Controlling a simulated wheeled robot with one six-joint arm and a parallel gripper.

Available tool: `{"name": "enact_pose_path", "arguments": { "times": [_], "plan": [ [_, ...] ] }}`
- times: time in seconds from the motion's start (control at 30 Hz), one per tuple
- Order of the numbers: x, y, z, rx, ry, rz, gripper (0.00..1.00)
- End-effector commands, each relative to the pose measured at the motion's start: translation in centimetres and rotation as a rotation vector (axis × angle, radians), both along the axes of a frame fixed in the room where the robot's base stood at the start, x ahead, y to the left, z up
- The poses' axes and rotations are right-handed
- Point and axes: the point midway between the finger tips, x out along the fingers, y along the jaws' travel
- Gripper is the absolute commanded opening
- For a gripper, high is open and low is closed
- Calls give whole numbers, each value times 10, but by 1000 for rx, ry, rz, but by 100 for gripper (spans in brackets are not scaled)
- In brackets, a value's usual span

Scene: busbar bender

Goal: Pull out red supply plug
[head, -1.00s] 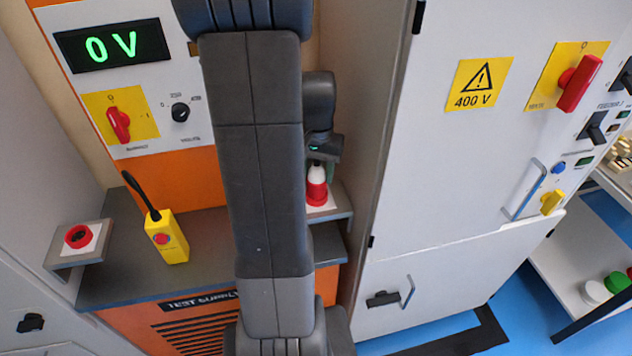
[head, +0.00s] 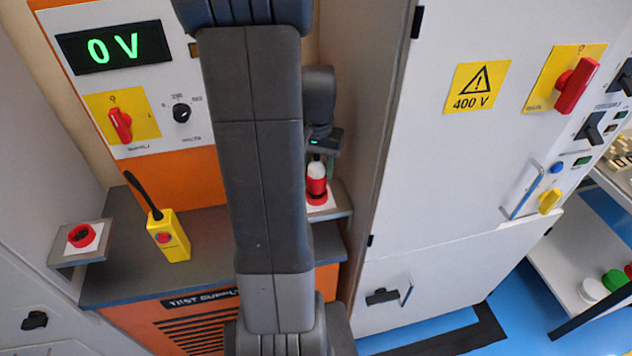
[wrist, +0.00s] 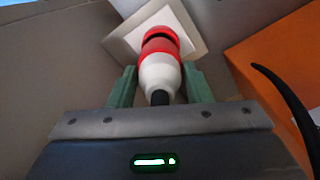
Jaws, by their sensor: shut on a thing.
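The red supply plug (head: 316,184), red with a white rear end, stands upright at the red socket (head: 317,199) on a white plate at the right shelf. In the wrist view the plug (wrist: 160,68) sits between the two green fingers of my gripper (wrist: 160,86), which is shut on it. A dark band shows between the plug's red collar and the red socket ring (wrist: 160,34). I cannot tell whether the plug's front end is still inside the socket. My arm covers part of the shelf beside it in the head view.
A second red socket (head: 81,236) sits on the left shelf. A yellow box (head: 169,236) with a red button and black cable stands on the grey bench top (head: 125,275). A grey cabinet (head: 440,190) rises close to the right of the plug. The display (head: 113,47) reads 0 V.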

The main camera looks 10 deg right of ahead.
Motion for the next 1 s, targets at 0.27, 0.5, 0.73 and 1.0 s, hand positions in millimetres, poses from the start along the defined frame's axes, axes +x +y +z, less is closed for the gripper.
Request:
{"name": "enact_pose_path", "arguments": {
  "times": [0.27, 0.5, 0.73, 1.0],
  "plan": [
    [0, 0, 12, 0, -1, 0, 18],
    [0, 0, 37, 0, -1, 0, 18],
    [0, 0, 51, 0, 0, 0, 18],
    [0, 0, 50, 0, 0, 0, 18]
  ]
}}
